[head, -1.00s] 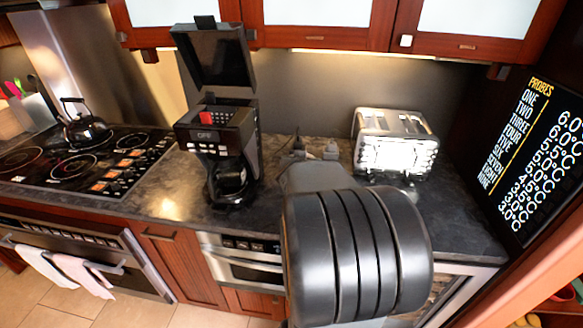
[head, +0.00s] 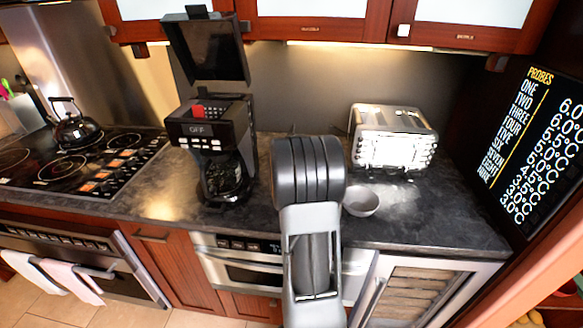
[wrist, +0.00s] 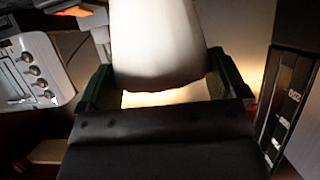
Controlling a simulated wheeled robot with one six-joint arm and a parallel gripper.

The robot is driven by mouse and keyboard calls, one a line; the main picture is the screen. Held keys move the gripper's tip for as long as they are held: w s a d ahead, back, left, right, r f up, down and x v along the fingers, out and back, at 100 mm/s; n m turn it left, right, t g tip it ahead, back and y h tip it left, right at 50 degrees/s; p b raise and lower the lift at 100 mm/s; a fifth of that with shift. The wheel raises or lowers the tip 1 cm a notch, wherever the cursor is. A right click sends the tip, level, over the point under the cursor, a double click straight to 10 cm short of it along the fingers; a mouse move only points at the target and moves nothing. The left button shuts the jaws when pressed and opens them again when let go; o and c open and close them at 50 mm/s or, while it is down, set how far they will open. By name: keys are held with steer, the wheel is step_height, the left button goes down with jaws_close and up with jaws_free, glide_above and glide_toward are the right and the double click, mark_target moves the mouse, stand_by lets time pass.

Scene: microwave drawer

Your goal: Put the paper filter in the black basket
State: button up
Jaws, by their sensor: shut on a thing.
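The white paper filter (wrist: 158,45) shows in the wrist view, between the two dark green fingers of my gripper (wrist: 160,88). My gripper is shut on it. In the head view my arm hides the gripper and the filter. The coffee maker (head: 213,135) stands left of my arm on the counter, with its lid (head: 206,48) raised and its top open. I cannot clearly make out the black basket there. A dark glass carafe (head: 222,177) sits below.
A chrome toaster (head: 392,138) stands on the counter at right; its knobs also show in the wrist view (wrist: 35,70). A grey bowl (head: 361,200) sits in front of it. A kettle (head: 76,126) stands on the cooktop at left. Wall cabinets (head: 340,22) hang above.

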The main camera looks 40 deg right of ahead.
steer(key=shift+w+d+f+b, duration=0.15)
steer(key=shift+f+b, duration=0.25)
steer(key=shift+f, duration=1.35)
steer(key=shift+f, duration=0.1)
steer(key=o, duration=0.4)
steer(key=shift+f, duration=0.1)
steer(key=shift+o, duration=0.9)
